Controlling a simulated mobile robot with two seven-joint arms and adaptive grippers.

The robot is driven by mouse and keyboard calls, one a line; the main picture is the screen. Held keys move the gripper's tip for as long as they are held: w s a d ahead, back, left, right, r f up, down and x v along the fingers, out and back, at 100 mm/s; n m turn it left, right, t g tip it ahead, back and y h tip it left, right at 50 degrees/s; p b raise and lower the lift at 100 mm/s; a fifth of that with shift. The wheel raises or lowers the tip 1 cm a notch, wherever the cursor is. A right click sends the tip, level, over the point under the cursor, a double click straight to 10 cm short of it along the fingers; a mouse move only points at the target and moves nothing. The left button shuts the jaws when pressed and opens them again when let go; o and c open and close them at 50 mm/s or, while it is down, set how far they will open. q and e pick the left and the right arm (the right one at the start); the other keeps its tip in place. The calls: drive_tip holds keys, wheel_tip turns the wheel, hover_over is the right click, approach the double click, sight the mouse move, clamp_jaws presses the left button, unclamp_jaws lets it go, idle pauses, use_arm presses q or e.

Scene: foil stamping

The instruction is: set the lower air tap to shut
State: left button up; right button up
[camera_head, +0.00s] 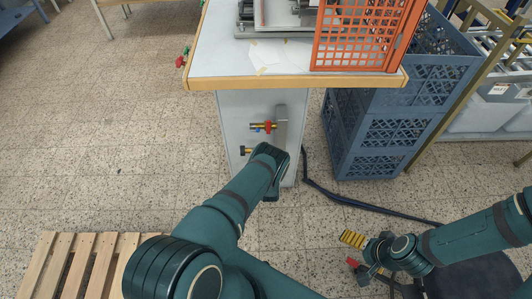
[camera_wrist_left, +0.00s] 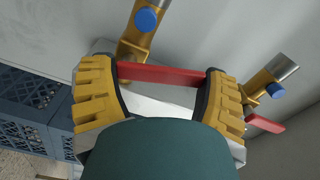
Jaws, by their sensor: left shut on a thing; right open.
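The air taps sit on the pale side panel of the bench. The upper tap (camera_head: 263,126) has a red lever and a blue cap. The lower tap (camera_head: 247,151) is partly hidden by my left gripper (camera_head: 273,153). In the left wrist view my left gripper (camera_wrist_left: 160,98) is shut on a red lever (camera_wrist_left: 165,74), which runs between its yellow fingers. This lever belongs to the left brass tap (camera_wrist_left: 140,30), which seems to be the lower one; it lies at an angle to the pipe. The other tap (camera_wrist_left: 265,85) is at right. My right gripper (camera_head: 360,252) is open, above the floor.
An orange crate (camera_head: 360,35) stands on the bench top (camera_head: 220,60). Blue crates (camera_head: 375,130) stand right of the bench, also at left in the wrist view. A dark hose (camera_head: 350,203) crosses the floor. A wooden pallet (camera_head: 60,262) lies at lower left.

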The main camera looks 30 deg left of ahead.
use_arm(q)
drive_tip(key=shift+w+d+m, duration=0.1)
drive_tip(key=shift+d+m, duration=0.1)
drive_tip(key=shift+m, duration=0.65)
drive_tip(key=shift+w+d+m, duration=0.1)
drive_tip(key=shift+d+m, duration=0.1)
drive_tip(key=shift+m, duration=0.65)
drive_tip(key=o, duration=1)
drive_tip(key=v, duration=1.2)
